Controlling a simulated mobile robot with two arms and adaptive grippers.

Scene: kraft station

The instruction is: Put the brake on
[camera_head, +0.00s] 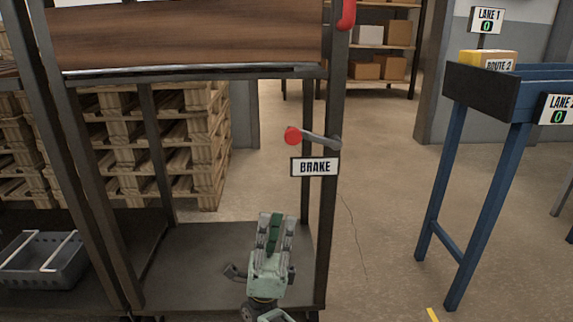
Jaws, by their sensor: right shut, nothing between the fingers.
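The brake lever (318,139) is a short grey bar with a red knob (292,136) at its left end. It sticks out to the left from the dark right post of a rack, nearly level. A white BRAKE sign (314,167) is fixed just below it. My right gripper (277,218), pale green and grey, is shut and empty. It shows below the lever and sign in the picture, pointing up and away, apart from both. My left gripper is not in view.
The rack has a brown wooden panel (190,32) above and a low dark deck (215,250). A red part (346,14) sits higher on the post. A grey crate (45,262) lies at left. A blue lane stand (470,160) is at right, with clear floor between.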

